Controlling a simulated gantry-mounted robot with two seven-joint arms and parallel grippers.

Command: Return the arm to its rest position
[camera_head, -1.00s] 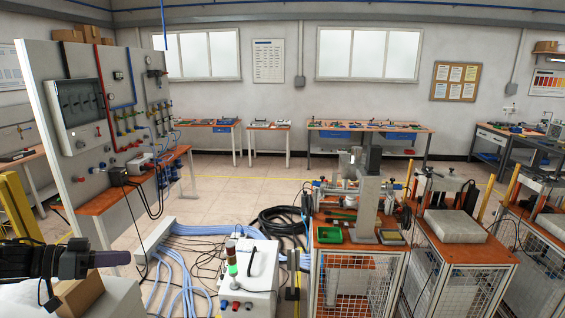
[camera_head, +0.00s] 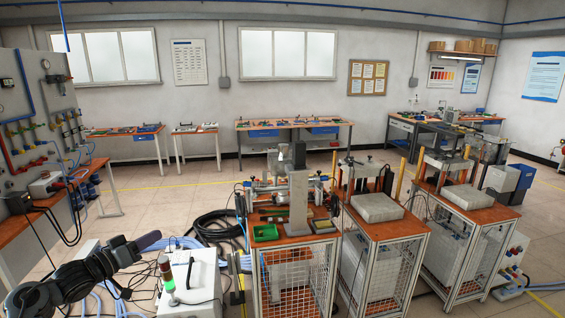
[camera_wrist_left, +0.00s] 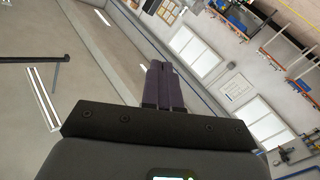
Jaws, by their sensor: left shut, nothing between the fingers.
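My left gripper (camera_head: 149,240) comes in at the lower left of the head view, dark, with its purple-grey fingers pointing right and a little up. It is empty and stands in free air, left of the white box with the signal light. In the left wrist view its fingers (camera_wrist_left: 162,85) lie together, shut on nothing. Behind them that view shows the room tilted, with floor, wall and windows. My right gripper is not in view.
The white control box (camera_head: 190,285) with a red and green signal light (camera_head: 166,273) stands close to the right of my left gripper. A caged workstation (camera_head: 297,270) stands further right. The wall panel (camera_head: 35,120) is at the left. Tiled floor lies open behind.

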